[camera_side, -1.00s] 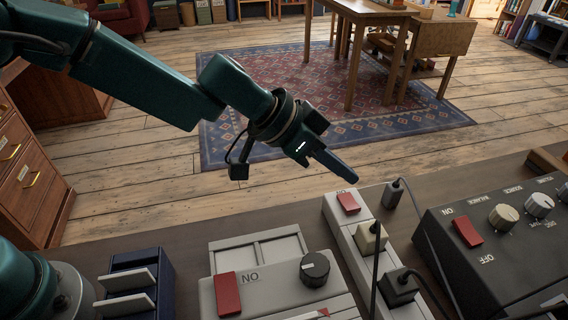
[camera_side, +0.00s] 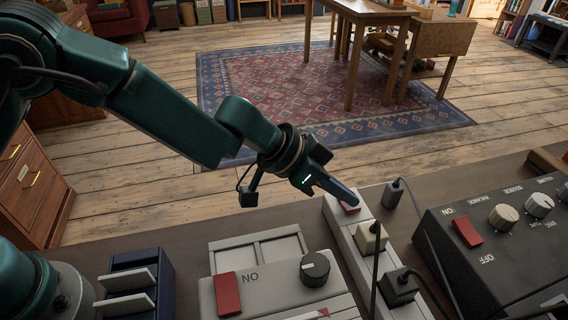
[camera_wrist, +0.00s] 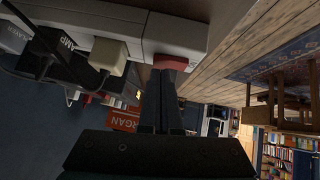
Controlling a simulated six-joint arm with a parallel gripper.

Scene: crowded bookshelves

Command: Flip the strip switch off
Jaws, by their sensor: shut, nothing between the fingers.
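The power strip (camera_side: 343,232) is a long pale-grey bar on the bench, with a red rocker switch (camera_side: 349,208) at its far end. My gripper (camera_side: 352,201) is shut and empty, with its fingertips at the red switch and partly covering it. In the wrist view, my fingers (camera_wrist: 162,84) reach up to the red switch (camera_wrist: 171,62) on the strip (camera_wrist: 181,33). They look close to or touching it; I cannot tell which. The switch's tilt is hard to make out.
Plugs with cables sit in the strip, a cream one (camera_side: 370,238) and a dark one (camera_side: 398,287). A grey box (camera_side: 268,292) with another red switch stands left, and a black amplifier (camera_side: 500,262) with a red switch right. A dark-blue rack (camera_side: 140,285) stands far left.

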